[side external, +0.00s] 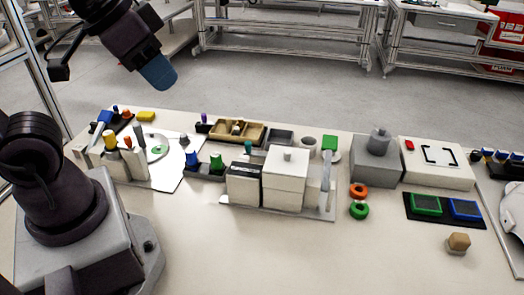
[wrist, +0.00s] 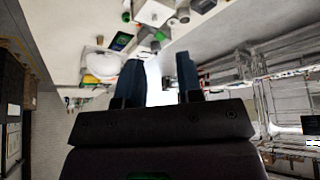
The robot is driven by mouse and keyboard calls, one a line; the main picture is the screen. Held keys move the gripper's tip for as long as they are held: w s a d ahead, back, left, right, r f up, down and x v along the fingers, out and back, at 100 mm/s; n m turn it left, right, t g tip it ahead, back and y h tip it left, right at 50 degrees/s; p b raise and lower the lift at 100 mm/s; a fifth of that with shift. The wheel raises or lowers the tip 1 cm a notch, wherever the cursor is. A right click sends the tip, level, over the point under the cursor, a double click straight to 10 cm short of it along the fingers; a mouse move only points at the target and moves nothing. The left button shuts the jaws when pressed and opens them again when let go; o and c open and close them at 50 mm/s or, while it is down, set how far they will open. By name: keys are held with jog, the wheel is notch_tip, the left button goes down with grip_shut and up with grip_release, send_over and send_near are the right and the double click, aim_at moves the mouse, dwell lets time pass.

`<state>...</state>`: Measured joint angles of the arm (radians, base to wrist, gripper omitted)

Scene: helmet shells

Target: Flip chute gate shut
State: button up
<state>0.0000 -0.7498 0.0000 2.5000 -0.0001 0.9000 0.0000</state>
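My gripper (side external: 158,72) is high above the back left of the table, far from the objects, in the side external view. In the wrist view its two blue fingers (wrist: 160,80) stand apart with nothing between them. A white box unit (side external: 285,175) stands mid-table on a pale base plate, with a smaller dark-topped box on its left. A thin pale upright panel (side external: 326,172) stands at its right side. I cannot tell for sure which part is the chute gate, or whether it is open or shut.
Orange and green rings (side external: 359,200) lie right of the unit. A grey block (side external: 376,160), a white box (side external: 437,162) and a black tray (side external: 444,209) are further right. A wooden tray (side external: 236,132) and coloured pegs are left and behind. The front table is mostly clear.

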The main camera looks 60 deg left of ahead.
jog(key=shift+w, duration=0.1)
jog(key=c, duration=0.4)
jog(key=shift+w+a+f+n+g, duration=0.1)
jog(key=shift+w+n+g, duration=0.1)
jog(key=shift+n+g, duration=0.1)
grip_shut()
jog(key=w+a+f+n+g+h, duration=0.6)
jog(key=w+a+f+n+h, duration=0.2)
jog(key=w+a+f+n, duration=0.3)
jog(key=a+f+n+t+h, duration=0.8)
jog(key=a+f+n, duration=0.3)
jog(key=f, duration=0.5)
jog(key=shift+s+a+n+t, duration=0.2)
jog(key=shift+a+n+t, duration=0.2)
jog(key=shift+a+t, duration=0.25)
